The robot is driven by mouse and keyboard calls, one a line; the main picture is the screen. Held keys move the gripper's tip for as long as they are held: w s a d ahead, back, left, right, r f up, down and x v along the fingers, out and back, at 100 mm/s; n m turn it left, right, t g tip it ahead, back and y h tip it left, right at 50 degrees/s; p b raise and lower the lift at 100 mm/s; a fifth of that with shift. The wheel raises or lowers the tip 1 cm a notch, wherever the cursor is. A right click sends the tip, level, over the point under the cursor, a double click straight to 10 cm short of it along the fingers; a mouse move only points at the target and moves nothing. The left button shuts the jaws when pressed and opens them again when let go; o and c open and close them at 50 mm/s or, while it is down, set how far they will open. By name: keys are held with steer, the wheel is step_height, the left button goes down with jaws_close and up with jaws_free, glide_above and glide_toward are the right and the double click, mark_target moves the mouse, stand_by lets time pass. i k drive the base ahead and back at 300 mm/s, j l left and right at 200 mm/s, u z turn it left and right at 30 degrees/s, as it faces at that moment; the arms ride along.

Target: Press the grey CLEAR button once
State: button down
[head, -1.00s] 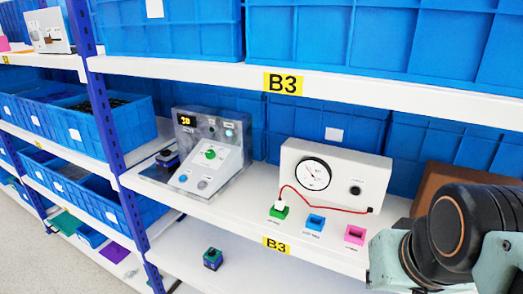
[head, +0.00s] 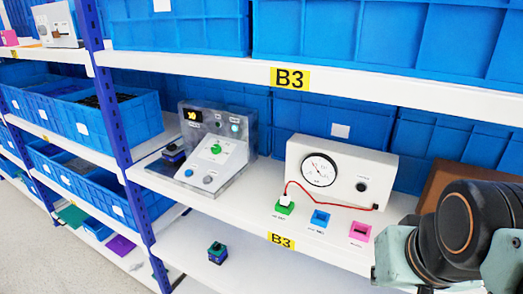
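A grey control panel (head: 240,158) with a sloped front stands on the middle shelf, left of centre in the head view. The right-hand button (head: 208,180) looks grey. My gripper is not in view. Only dark and pale green links of my arm show at the lower right, well apart from the panel.
A white meter box (head: 340,165) with a red lead stands right of the panel. Green (head: 284,207), blue (head: 320,218) and pink (head: 360,231) sockets sit before it. A small dark device (head: 173,154) is left of the panel. The upper shelf (head: 400,101) overhangs this level.

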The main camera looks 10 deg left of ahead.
mark_target(207, 179)
steer(key=j+z, duration=0.15)
steer(key=j, duration=0.3)
steer(key=j+z, duration=0.15)
steer(key=j, duration=0.3)
steer(key=j+z, duration=0.2)
steer(key=j, duration=0.3)
steer(key=k+j+z, duration=0.15)
steer(key=j, duration=0.25)
steer(key=k+j+z, duration=0.15)
steer(key=j, duration=0.3)
steer(key=j+z, duration=0.15)
steer(key=j, duration=0.3)
steer(key=k+j+z, duration=0.15)
steer(key=j, duration=0.25)
steer(key=u, duration=0.1)
steer(key=k+l, duration=0.15)
steer(key=l, duration=0.15)
